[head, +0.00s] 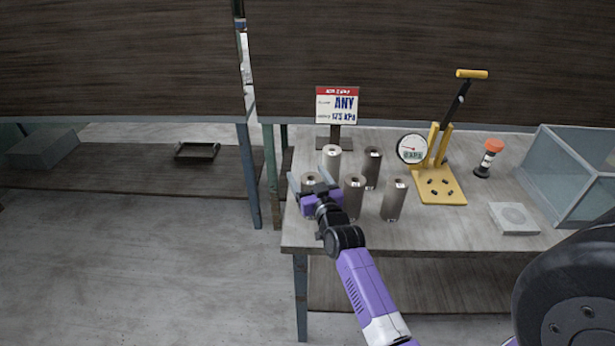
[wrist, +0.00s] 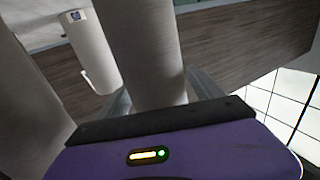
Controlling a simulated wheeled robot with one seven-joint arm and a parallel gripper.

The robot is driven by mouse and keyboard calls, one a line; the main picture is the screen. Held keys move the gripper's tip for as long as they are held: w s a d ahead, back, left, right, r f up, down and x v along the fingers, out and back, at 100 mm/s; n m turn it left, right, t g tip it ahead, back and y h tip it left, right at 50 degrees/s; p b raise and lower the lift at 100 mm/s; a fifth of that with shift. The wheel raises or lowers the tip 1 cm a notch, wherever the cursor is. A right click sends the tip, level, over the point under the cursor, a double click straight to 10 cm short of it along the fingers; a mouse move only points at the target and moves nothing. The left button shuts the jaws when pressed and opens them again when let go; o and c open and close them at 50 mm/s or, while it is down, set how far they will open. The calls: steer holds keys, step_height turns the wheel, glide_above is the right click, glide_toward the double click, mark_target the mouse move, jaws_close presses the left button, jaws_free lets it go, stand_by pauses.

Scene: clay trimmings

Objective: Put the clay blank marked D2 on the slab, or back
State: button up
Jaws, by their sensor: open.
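Several grey-brown clay cylinders with small white labels stand upright on the table's left part. Their labels are too small to read, so I cannot tell which is D2. My gripper (head: 312,178) is open, with its fingers on either side of the front-left cylinder (head: 311,179). In the wrist view that cylinder (wrist: 144,45) stands between the fingers; I cannot tell whether they touch it. Other cylinders stand at the back left (head: 332,160), back right (head: 373,170), front middle (head: 354,198) and front right (head: 394,203). A flat pale square slab (head: 510,226) with a round mark lies at the right.
A sign (head: 337,104) reading "ANY" and "125 kPa" stands behind the cylinders. A yellow lever stand (head: 440,190) with a round gauge (head: 412,149), an orange-topped shaker (head: 489,158) and a glass-sided box (head: 570,180) are further right. A dark tray (head: 197,151) lies on the left bench.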

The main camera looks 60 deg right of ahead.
steer(key=shift+r, duration=0.1)
steer(key=shift+r, duration=0.15)
steer(key=b+v, duration=0.1)
steer(key=v, duration=1.1)
steer(key=s+a+f+n+t+y, duration=0.1)
steer(key=s+a+n+y, duration=0.15)
steer(key=a, duration=0.85)
steer(key=s+a+f+n+t+y, duration=0.15)
steer(key=s+a+y, duration=0.25)
steer(key=a, duration=0.8)
steer(key=s+a+r+n+y, duration=0.5)
steer(key=s+a+y, duration=0.1)
steer(key=s+a, duration=0.5)
steer(key=shift+a, duration=0.5)
steer(key=shift+d+g, duration=0.1)
steer(key=shift+g, duration=0.15)
